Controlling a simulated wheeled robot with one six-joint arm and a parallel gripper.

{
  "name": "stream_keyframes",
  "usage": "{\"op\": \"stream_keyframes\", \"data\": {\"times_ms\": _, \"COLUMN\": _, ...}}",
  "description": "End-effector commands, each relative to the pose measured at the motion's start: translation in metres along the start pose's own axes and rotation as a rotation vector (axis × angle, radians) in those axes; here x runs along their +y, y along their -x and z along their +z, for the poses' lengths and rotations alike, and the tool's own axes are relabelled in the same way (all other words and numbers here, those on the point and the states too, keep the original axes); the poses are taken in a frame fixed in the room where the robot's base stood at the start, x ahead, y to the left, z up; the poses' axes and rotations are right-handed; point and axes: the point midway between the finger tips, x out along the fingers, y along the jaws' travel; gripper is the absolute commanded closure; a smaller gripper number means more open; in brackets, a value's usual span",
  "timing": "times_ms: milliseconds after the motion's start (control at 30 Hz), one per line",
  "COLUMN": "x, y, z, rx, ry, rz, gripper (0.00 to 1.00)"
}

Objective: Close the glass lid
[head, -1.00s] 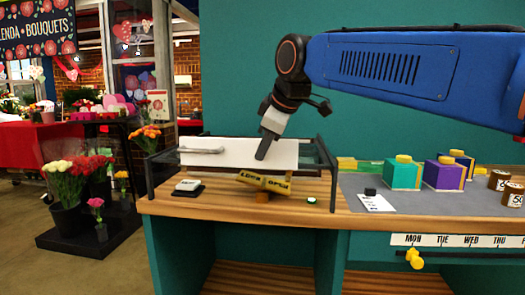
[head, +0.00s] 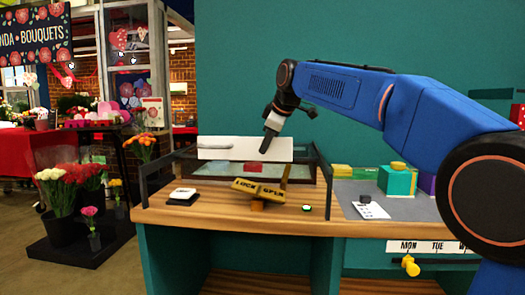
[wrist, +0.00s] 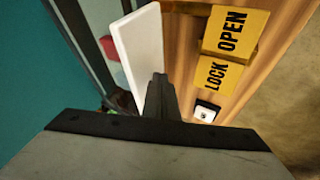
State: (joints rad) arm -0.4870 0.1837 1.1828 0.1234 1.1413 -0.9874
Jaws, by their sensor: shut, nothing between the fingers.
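A white panel (head: 243,153) with a grey bar handle (head: 216,146) stands steeply raised over the dark-framed glass case (head: 143,190) on the wooden counter. It appears to be the lid; I cannot make out its hinge. Below it, a red item (head: 253,167) shows inside the case. My gripper (head: 268,144) is shut and empty, in front of the panel's right part. In the wrist view my gripper (wrist: 158,92) is right beside the white panel (wrist: 138,50); whether they touch is unclear. A yellow LOCK/OPEN sign (head: 258,190) stands in front of the case.
A white-topped block (head: 183,193) and a small green-and-white button (head: 307,208) sit on the counter front. To the right, a grey mat (head: 350,192) holds a white card (head: 370,210) and a teal box (head: 396,181). Flower buckets stand on the left.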

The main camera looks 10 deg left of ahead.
Motion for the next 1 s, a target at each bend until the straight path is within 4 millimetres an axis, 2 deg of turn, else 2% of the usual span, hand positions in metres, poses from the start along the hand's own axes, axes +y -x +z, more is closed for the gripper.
{"op": "stream_keyframes", "data": {"times_ms": 100, "x": 0.019, "y": -0.011, "z": 0.0, "rx": 0.0, "ry": -0.002, "rz": 0.001, "gripper": 1.0}}
{"op": "stream_keyframes", "data": {"times_ms": 333, "x": 0.039, "y": -0.021, "z": 0.0, "rx": 0.001, "ry": -0.001, "rz": 0.0, "gripper": 1.0}}
{"op": "stream_keyframes", "data": {"times_ms": 600, "x": 0.046, "y": -0.024, "z": -0.001, "rx": 0.002, "ry": 0.0, "rz": 0.004, "gripper": 1.0}}
{"op": "stream_keyframes", "data": {"times_ms": 1000, "x": 0.046, "y": -0.023, "z": -0.001, "rx": 0.002, "ry": -0.001, "rz": 0.008, "gripper": 1.0}}
